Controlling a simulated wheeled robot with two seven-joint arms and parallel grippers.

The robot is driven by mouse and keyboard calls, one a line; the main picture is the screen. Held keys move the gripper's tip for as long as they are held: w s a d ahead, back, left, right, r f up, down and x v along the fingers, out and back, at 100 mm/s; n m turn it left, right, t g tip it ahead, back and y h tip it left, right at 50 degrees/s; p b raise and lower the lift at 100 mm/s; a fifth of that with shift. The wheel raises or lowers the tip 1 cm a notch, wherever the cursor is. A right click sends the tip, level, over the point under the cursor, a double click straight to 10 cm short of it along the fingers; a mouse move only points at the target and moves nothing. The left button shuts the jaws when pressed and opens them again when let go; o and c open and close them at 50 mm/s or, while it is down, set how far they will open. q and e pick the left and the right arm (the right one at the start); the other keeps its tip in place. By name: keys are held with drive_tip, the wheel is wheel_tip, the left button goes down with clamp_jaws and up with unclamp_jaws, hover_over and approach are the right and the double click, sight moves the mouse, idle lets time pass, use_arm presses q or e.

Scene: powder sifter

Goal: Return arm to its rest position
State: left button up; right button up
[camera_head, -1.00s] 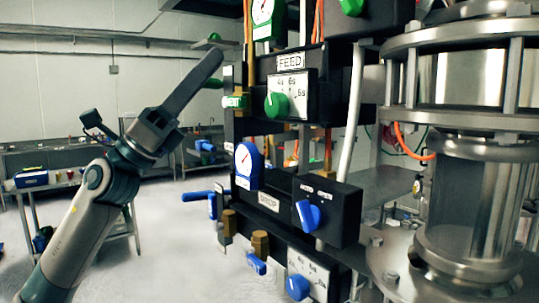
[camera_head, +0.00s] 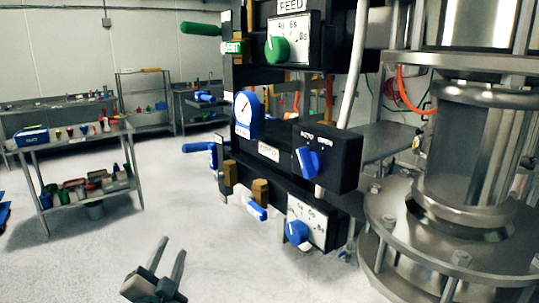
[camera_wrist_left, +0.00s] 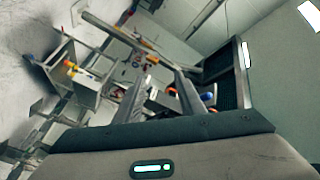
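My left gripper (camera_head: 170,253) is low in the head view, below the control panel and over the pale floor. In the left wrist view the fingers (camera_wrist_left: 160,88) also stand apart with no object gripped. Most of my left arm is outside the head view. My right gripper is in neither view.
The black control panel (camera_head: 328,158) with blue and green knobs stands right of my left gripper. A steel sifter vessel (camera_head: 465,160) stands at the right. A metal table (camera_head: 75,143) with a blue box and small items is at the left. Open floor lies between.

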use_arm(q)
drive_tip(key=s+a+f+n+g, duration=0.15)
drive_tip(key=s+f, duration=0.25)
drive_tip(key=f, duration=0.4)
drive_tip(key=s+d+f+n+g, duration=0.1)
drive_tip(key=s+f+n+g, duration=0.15)
drive_tip(key=s+f, duration=0.35)
drive_tip(key=s+d+f+n+g, duration=0.15)
drive_tip(key=s+f+g, duration=0.45)
drive_tip(key=s+f, duration=0.65)
drive_tip(key=s+f+n+g, duration=0.2)
drive_tip(key=s+f+g, duration=0.4)
drive_tip(key=s, duration=1.1)
drive_tip(key=s+d+f+x, duration=0.1)
drive_tip(key=s+x, duration=0.2)
drive_tip(key=x, duration=1)
drive_tip(key=s+x, duration=0.3)
drive_tip(key=x, duration=1.1)
drive_tip(key=s+a+f+g, duration=0.1)
drive_tip(key=s+a+f, duration=0.1)
drive_tip(key=s+f, duration=1.7)
drive_tip(key=shift+a+g+h, duration=0.3)
drive_tip(key=shift+a, duration=0.1)
drive_tip(key=shift+f+m, duration=0.1)
drive_tip(key=shift+m, duration=0.15)
